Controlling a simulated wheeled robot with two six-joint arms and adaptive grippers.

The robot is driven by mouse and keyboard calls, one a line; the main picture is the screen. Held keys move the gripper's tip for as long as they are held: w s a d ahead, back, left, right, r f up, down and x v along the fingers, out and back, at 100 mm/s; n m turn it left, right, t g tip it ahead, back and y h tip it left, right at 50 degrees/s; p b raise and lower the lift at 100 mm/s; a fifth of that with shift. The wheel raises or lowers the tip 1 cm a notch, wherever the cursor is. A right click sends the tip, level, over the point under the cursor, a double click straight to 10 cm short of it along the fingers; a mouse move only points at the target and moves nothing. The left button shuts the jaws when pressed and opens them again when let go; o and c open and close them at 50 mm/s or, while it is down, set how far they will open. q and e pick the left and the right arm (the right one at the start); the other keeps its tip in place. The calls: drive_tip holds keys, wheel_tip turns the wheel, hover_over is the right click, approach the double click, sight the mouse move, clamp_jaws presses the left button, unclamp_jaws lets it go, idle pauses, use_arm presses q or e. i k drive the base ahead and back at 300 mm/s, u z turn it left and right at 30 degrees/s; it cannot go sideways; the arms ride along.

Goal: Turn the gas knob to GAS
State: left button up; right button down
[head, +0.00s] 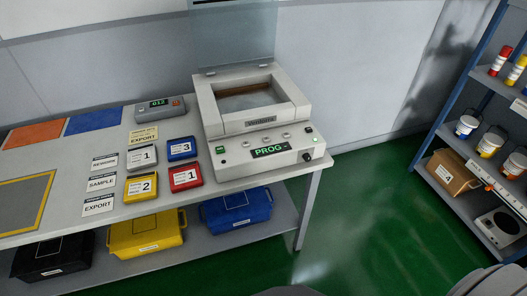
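A white machine (255,120) labelled as a sealer-like unit stands at the right end of the table, with a framed window in its raised top part. Its front panel has a green-lit display (270,150) reading PROG, a green switch (220,149) at the left and several small controls above the display. A round black knob (307,156) sits at the panel's right end. No GAS marking is readable, and I cannot tell which way the knob points. Neither of my grippers is in view.
Left of the machine, the table (60,150) holds several coloured boxes, label cards and a grey device (160,109). Bins, including a blue bin (236,210), stand on the lower shelf. A stocked rack (452,130) stands at right. Green floor between is clear.

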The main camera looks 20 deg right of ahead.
sight(306, 157)
drive_tip(key=z, duration=0.4)
drive_tip(key=k, duration=1.1)
drive_tip(key=z, duration=1.7)
drive_tip(key=i, duration=1.6)
drive_tip(key=u, duration=0.8)
